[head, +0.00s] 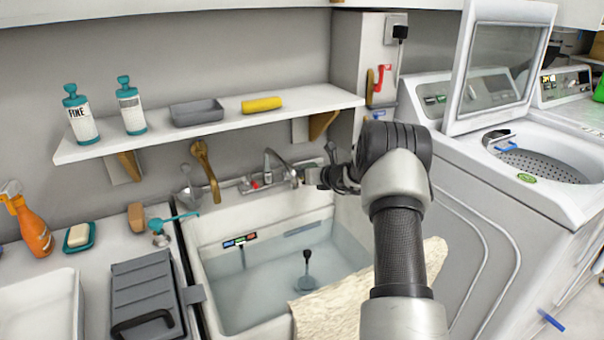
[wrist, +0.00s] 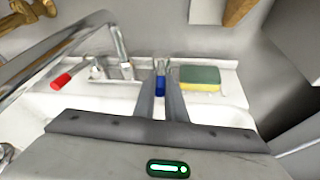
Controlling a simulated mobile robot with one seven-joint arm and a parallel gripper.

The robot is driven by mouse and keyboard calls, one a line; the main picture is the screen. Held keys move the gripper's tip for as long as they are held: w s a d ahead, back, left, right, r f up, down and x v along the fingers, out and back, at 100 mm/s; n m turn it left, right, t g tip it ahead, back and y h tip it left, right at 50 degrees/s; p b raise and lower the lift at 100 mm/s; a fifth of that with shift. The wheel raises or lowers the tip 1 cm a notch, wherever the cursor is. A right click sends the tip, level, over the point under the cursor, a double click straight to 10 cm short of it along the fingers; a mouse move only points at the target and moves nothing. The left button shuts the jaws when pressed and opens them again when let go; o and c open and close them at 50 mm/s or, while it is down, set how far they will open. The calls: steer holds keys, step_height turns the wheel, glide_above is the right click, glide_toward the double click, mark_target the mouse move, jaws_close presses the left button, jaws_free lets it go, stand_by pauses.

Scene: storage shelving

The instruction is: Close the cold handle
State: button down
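The cold handle (wrist: 160,84) is the blue-marked one on the sink's tap, at the middle of the wrist view. My gripper (wrist: 161,82) points at it, its two fingers close together with the blue handle filling the narrow gap between their tips. Contact on both sides looks likely, but the fingers partly cover the handle. In the head view my gripper (head: 322,177) is at the right end of the tap, and the cold handle is hidden there. The red hot handle (wrist: 62,80) is to the left, and the metal spout (head: 279,162) rises between the two.
A green and yellow sponge (wrist: 200,79) lies just right of my fingers. The sink (head: 232,305) below holds water and a plunger (head: 306,262). A shelf (head: 215,128) overhangs the tap, and a washing machine (head: 470,215) stands to the right.

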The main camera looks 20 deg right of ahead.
steer(key=c, duration=1.8)
jaws_free()
steer(key=p+v, duration=0.2)
steer(key=v, duration=1.5)
steer(key=shift+s+r, duration=0.1)
steer(key=shift+s, duration=0.1)
